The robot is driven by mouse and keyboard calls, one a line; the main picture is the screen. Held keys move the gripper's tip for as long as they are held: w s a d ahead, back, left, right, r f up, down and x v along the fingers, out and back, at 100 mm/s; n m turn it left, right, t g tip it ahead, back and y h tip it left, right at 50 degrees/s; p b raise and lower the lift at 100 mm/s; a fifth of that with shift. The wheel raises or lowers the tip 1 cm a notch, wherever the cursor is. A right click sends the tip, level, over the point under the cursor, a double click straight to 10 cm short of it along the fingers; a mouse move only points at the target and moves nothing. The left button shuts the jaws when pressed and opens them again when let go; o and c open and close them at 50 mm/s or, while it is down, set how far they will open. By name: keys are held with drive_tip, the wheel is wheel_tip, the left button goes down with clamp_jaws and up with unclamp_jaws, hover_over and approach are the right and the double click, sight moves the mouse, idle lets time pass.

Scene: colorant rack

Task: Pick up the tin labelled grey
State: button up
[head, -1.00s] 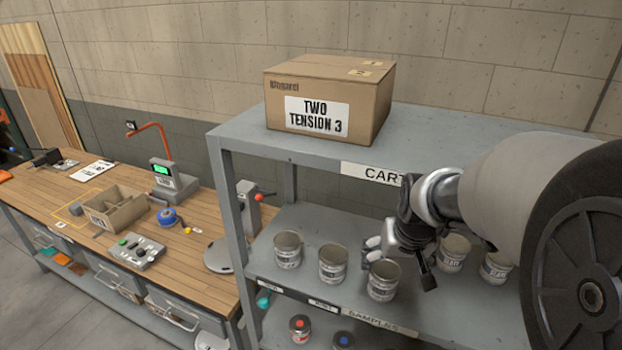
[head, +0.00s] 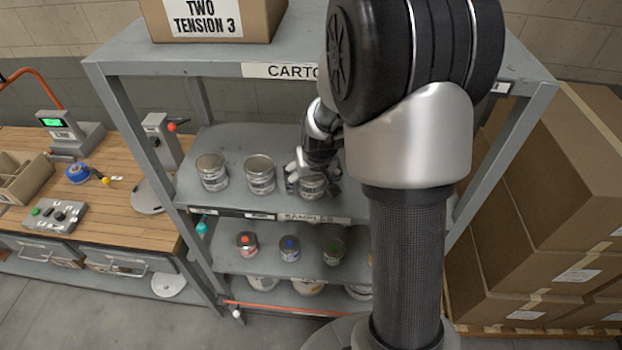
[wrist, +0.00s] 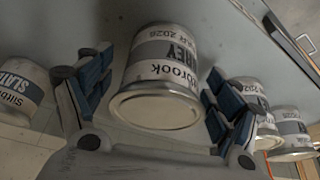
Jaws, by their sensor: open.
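A metal tin (wrist: 160,75) with a white and dark label fills the middle of the wrist view. Its label is upside down there and partly hidden; the dark band ends in "EY", which fits GREY. In the head view this tin (head: 312,188) is the third from the left on the shelf, upright, partly covered by my gripper (head: 314,172). My gripper (wrist: 160,70) is open, with one blue-padded finger on each side of the tin. Small gaps show between the pads and the tin. The tin still appears to stand on the shelf.
Two tins (head: 212,171) (head: 260,174) stand left on the same shelf (head: 232,140). In the wrist view a tin labelled like SLATE (wrist: 20,88) is at left, and two tins (wrist: 255,110) (wrist: 292,135) at right. The upper shelf (head: 120,58) is above; cartons (head: 560,190) stand right.

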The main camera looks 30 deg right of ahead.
drive_tip(key=shift+c, duration=0.6)
drive_tip(key=c, duration=1.2)
